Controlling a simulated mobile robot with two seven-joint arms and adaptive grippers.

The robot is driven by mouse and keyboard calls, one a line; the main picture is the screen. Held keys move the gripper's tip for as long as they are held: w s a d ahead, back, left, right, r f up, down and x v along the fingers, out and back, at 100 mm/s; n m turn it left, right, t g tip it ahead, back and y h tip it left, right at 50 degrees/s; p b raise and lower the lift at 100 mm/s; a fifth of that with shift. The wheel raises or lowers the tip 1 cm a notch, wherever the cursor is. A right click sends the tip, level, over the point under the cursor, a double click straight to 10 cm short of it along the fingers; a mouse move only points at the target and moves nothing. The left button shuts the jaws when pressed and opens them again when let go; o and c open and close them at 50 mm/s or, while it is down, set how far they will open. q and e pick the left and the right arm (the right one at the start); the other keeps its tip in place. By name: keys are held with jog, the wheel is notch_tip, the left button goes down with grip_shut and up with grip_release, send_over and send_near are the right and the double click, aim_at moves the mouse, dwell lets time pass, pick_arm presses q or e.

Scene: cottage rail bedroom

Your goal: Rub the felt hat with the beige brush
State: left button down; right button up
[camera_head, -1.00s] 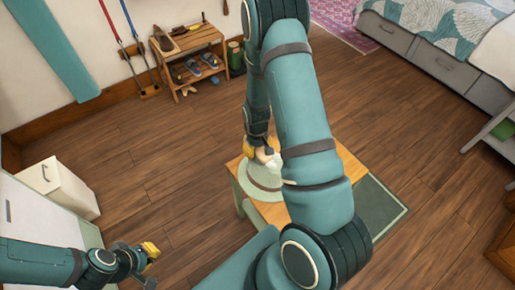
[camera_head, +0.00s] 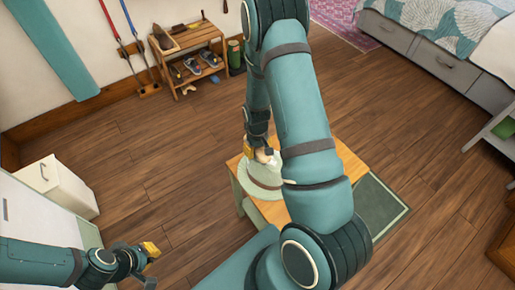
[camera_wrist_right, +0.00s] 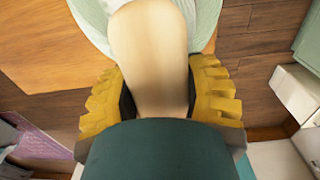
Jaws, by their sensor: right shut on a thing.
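The felt hat (camera_head: 256,190) is pale green with a darker band and rests on a small wooden table, partly hidden behind my right arm. Part of it also shows at the top of the right wrist view (camera_wrist_right: 92,14). My right gripper (camera_head: 258,153) is over the hat's crown, shut on the beige brush (camera_wrist_right: 150,60). The brush lies between the yellow fingers and reaches over the hat; whether its underside touches the hat is hidden. My left gripper (camera_head: 147,262) is at the lower left, away from the hat, and its fingers are too small to judge.
The wooden table (camera_head: 275,213) stands on the plank floor beside a green mat (camera_head: 381,205). A white cabinet (camera_head: 60,188) is at the left. A shoe rack (camera_head: 192,62) stands by the back wall and a bed (camera_head: 440,50) at the upper right. Open floor lies between.

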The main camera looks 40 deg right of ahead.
jog(key=shift+f, duration=0.25)
